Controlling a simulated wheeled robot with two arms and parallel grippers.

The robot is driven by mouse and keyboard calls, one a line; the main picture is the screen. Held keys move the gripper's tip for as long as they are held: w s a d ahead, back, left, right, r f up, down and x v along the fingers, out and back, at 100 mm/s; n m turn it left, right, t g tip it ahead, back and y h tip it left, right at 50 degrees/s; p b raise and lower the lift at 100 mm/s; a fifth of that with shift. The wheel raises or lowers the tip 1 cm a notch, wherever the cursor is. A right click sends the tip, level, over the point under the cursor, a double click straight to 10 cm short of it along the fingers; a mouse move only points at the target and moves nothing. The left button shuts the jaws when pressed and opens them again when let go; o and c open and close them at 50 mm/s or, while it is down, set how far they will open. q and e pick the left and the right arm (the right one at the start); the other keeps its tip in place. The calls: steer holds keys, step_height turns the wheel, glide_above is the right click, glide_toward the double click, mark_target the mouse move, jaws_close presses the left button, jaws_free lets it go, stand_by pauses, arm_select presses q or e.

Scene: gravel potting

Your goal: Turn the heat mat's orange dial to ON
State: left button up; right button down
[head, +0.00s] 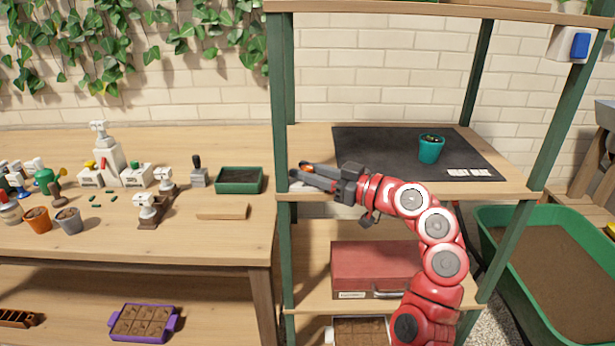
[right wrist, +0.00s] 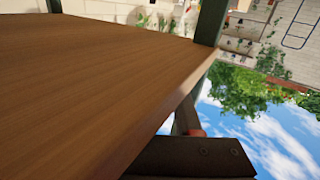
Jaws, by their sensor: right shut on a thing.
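The heat mat (head: 380,145) is a flat black sheet on the upper wooden shelf. Its orange dial (head: 306,165) shows as a small orange spot at the shelf's left front corner, mostly hidden by my right gripper. My right gripper (head: 304,174) reaches in from the right along the shelf's front edge and is shut on the dial. In the right wrist view a dark finger (right wrist: 190,158) fills the bottom, with a small orange-red bit (right wrist: 195,133) beside it. The dial's marking and setting cannot be read. My left gripper is not in view.
A teal pot (head: 431,149) and white labels (head: 468,172) are on the mat. A green post (head: 281,100) stands just left of the gripper. A red toolbox (head: 375,268) sits on the shelf below. A workbench with a green tray (head: 239,191) is to the left.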

stand_by(0.3)
steer(key=c, duration=0.9)
jaws_free()
steer(key=v, duration=1.7)
steer(key=shift+d+p, duration=0.15)
steer(key=shift+p, duration=0.3)
